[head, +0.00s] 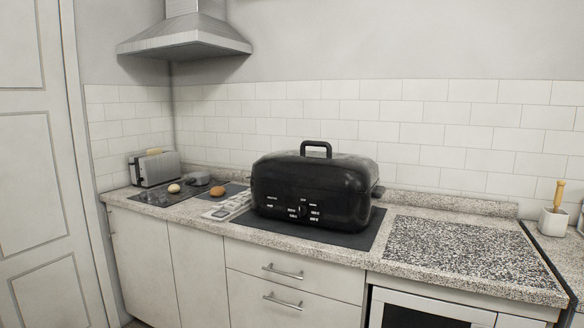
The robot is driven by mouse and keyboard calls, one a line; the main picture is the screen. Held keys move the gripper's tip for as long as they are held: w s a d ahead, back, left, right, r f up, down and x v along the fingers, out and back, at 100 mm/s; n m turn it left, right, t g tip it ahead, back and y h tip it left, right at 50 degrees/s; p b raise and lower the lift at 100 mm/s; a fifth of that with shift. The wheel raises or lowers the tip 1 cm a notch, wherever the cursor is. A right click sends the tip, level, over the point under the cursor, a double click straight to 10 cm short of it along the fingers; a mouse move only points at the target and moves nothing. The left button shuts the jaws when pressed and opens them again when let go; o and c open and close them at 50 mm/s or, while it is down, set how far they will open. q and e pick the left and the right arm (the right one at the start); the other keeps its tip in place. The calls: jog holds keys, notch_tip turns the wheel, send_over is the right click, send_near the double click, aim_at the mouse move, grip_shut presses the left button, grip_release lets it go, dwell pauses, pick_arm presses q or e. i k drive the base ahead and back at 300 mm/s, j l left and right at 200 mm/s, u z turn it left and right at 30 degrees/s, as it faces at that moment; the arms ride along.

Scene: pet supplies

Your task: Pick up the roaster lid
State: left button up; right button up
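A black roaster (310,210) stands on the granite counter, on a dark mat (350,238). Its domed black lid (330,167) is seated on top, with a black loop handle (316,148) standing up from the middle. White markings and a dial show on the roaster's front. A side handle sticks out at its right end. Neither of my grippers shows in the head view.
A silver toaster (155,168), a brown bun-like item (217,191) and a small pale round item (174,188) are left of the roaster. A speckled board (455,245) lies bare to its right. A range hood (185,38) hangs upper left.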

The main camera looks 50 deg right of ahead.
aim_at(346, 173)
jog(key=i+z, duration=0.25)
jog(key=i, duration=0.9)
jog(key=i+z, duration=0.25)
jog(key=z, duration=0.15)
jog(key=i+j+z, duration=0.2)
jog(key=z, duration=0.15)
jog(key=i+z, duration=0.15)
jog(key=z, duration=2.4)
